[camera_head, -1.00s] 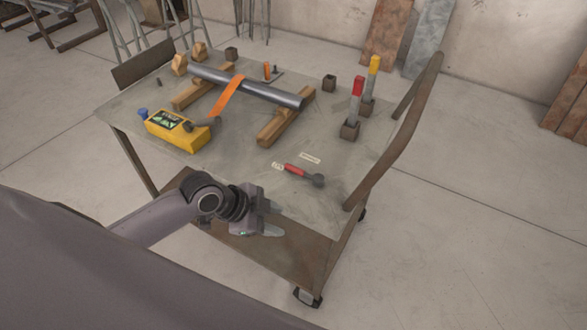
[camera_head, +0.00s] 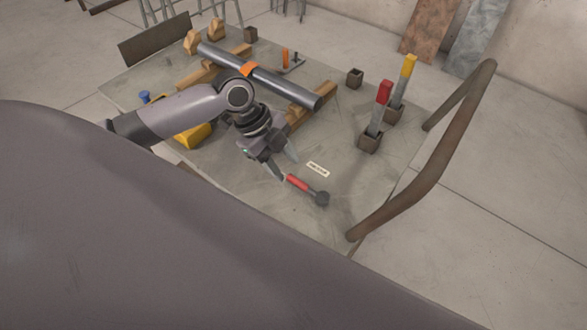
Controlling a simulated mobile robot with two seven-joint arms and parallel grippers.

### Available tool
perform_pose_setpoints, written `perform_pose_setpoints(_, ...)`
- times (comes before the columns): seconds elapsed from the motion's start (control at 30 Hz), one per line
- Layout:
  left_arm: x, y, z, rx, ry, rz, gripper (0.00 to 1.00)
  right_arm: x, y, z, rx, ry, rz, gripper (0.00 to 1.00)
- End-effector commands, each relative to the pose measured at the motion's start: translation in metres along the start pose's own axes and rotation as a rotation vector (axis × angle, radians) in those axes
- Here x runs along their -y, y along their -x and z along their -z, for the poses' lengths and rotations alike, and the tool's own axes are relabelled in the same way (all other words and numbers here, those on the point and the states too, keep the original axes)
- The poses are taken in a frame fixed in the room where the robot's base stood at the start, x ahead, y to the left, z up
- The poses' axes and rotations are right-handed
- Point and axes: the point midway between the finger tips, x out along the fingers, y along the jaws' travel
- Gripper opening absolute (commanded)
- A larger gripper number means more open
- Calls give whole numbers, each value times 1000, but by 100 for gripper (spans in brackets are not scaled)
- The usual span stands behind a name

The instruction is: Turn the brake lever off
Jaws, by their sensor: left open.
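The brake lever (camera_head: 300,184) has a red handle and a dark round pivot end. It lies low over the grey table top, with the red end pointing up-left and the pivot at lower right. A small white label (camera_head: 318,170) is beside it. My left gripper (camera_head: 287,168) is open, with its two fingers pointing at the lever's red end. The lower fingertip is close to the red tip; I cannot tell whether they touch. My right gripper is out of view.
A dark pipe (camera_head: 285,86) rests on wooden blocks behind my arm. A yellow device (camera_head: 196,134) is partly hidden by the arm. Red-topped (camera_head: 383,94) and yellow-topped (camera_head: 407,67) levers stand at right. A curved cart handle (camera_head: 440,170) bounds the right side.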

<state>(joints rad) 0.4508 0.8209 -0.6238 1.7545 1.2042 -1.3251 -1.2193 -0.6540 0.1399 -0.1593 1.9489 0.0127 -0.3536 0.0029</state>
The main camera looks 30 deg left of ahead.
Motion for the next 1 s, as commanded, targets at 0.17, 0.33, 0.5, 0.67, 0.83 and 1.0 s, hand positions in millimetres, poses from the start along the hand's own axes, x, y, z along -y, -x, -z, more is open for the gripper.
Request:
perform_pose_setpoints(0.17, 0, -29, 0, -1, 1, -1, 44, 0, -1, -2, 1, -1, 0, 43)
perform_pose_setpoints(0.33, 0, -42, 0, 0, 1, 1, 44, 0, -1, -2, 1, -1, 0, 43)
perform_pose_setpoints(0.5, 0, -44, 0, 1, 0, 1, 44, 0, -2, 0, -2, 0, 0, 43)
perform_pose_setpoints(0.67, 0, -44, 0, 1, 0, 1, 31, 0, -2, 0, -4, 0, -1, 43)
perform_pose_setpoints(0.83, 0, -44, 0, 1, 0, 1, 0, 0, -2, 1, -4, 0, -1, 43)
perform_pose_setpoints(1.0, 0, -44, 0, 1, 1, 2, 0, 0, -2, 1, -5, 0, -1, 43)
